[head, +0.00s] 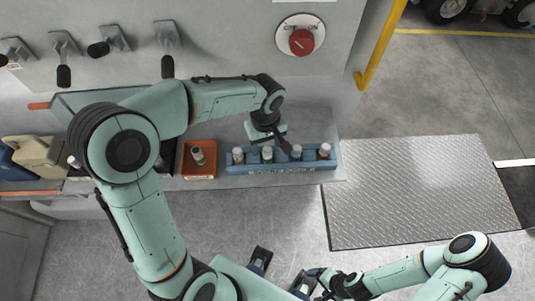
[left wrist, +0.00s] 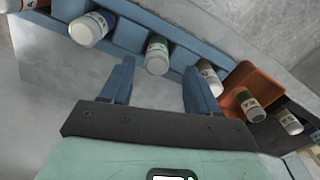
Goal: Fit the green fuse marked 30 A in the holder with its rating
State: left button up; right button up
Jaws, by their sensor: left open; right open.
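A blue rack (head: 285,168) holds several upright white fuses in a row. The one with a green band (head: 267,153) is second from the left; it also shows in the left wrist view (left wrist: 157,55). Its rating is too small to read. My left gripper (head: 275,140) is open just above the rack; in the left wrist view its fingers (left wrist: 158,88) stand either side of the green-banded fuse's line, with nothing held. Another fuse (head: 198,156) stands in an orange tray (head: 199,174). My right gripper (head: 318,284) is open, low in the head view. I cannot identify the matching holder.
A grey panel with several dark-handled levers (head: 64,73) and a red knob (head: 301,41) stands behind the shelf. A beige container (head: 37,155) is at the far left. A yellow rail (head: 381,45) rises at the right. The tread-plate floor (head: 415,190) is clear.

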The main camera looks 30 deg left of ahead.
aim_at(267, 149)
pick_arm(q)
jog(key=f, duration=0.4)
jog(key=shift+w+d, duration=0.1)
jog(key=shift+d, duration=0.1)
jog(key=c, duration=1.1)
